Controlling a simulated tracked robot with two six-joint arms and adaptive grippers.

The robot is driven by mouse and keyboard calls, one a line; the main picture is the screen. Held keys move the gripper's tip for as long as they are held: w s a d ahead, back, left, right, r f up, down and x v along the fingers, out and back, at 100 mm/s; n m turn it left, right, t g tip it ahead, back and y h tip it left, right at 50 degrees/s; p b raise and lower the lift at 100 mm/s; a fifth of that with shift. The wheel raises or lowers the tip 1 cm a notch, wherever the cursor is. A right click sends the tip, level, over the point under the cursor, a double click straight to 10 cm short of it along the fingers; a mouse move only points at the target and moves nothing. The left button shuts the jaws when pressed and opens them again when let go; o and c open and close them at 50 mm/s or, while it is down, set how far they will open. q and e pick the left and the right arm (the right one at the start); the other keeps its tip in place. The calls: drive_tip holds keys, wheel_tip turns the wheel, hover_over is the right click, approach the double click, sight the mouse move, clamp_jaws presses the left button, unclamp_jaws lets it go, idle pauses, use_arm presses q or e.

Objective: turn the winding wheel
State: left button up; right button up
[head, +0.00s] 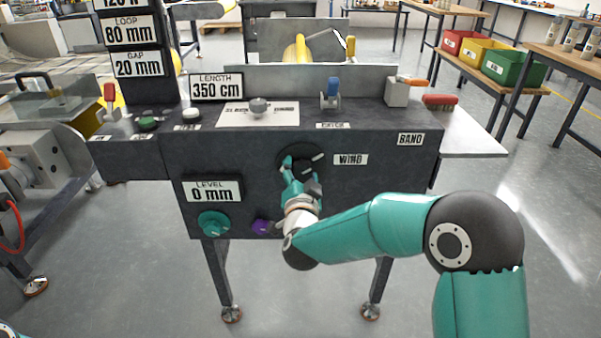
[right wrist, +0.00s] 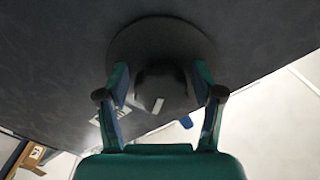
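The winding wheel (head: 292,153) is a dark round disc with a dark central knob on the front panel, left of the WIND label (head: 350,160). My right gripper (head: 302,172) is at the wheel and hides its lower part in the head view. In the right wrist view the wheel's disc (right wrist: 160,38) and its knob (right wrist: 160,84), with a pale mark, show between the two spread fingers of the gripper (right wrist: 161,92). One finger is on each side of the knob, with narrow gaps. My left gripper is not in view.
On the console top stand a grey knob (head: 259,106) and a blue-handled lever (head: 330,94). Floor in front is clear.

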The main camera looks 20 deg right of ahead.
drive_tip(key=c, duration=0.8)
drive_tip(key=shift+n, duration=0.3)
